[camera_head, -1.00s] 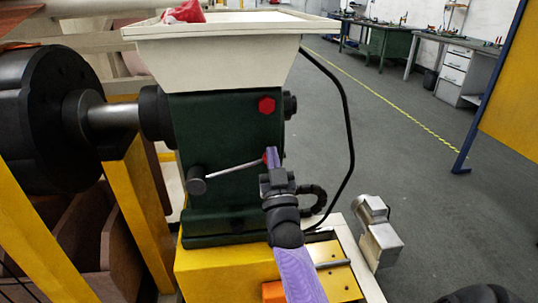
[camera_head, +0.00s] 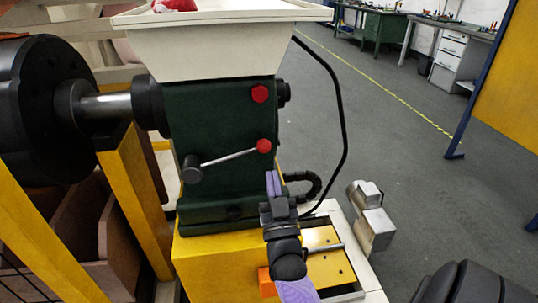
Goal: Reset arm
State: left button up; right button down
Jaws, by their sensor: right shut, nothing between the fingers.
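My right gripper (camera_head: 273,183) is shut and empty, in front of the lower right of the green machine body (camera_head: 205,125). Its purple fingertips point up, below and apart from the red knob (camera_head: 264,146) of the lever. The lever's metal rod (camera_head: 228,157) slopes up to the right from a black hub (camera_head: 191,170). Part of a dark arm link of mine shows at the bottom right. My left gripper is not in view.
A cream hopper (camera_head: 215,50) tops the machine, which stands on a yellow base (camera_head: 208,262). A black cable (camera_head: 342,120) loops down its right side. A grey motor (camera_head: 372,215) sits at the right. Grey floor (camera_head: 440,200) lies open beyond.

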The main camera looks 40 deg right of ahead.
jog(key=shift+v, duration=1)
jog(key=a+f+n+g+y, duration=0.2)
jog(key=a+f+y, duration=0.15)
jog(key=f, duration=0.55)
jog(key=a+f+n+g+y, duration=0.25)
jog(key=f+y, duration=0.25)
jog(key=f, duration=0.3)
jog(key=s+a+f+n+g+y, duration=0.1)
jog(key=s+a+f+g+y, duration=0.15)
jog(key=s+f, duration=0.4)
jog(key=s+a+f+n+g+y, duration=0.1)
jog(key=s+a+f+g, duration=0.15)
jog(key=f, duration=0.65)
jog(key=s+f+n+g, duration=0.1)
jog(key=s+f+g, duration=0.2)
jog(key=s, duration=0.6)
jog(key=s+f+n+g, duration=0.1)
jog(key=s+f+g, duration=0.2)
jog(key=s, duration=0.7)
jog(key=s+f+n+g, duration=0.1)
jog(key=s+f+g, duration=0.2)
jog(key=s, duration=0.7)
jog(key=shift+f+g+y, duration=0.2)
jog(key=shift+g+y, duration=0.1)
jog(key=shift+g, duration=0.65)
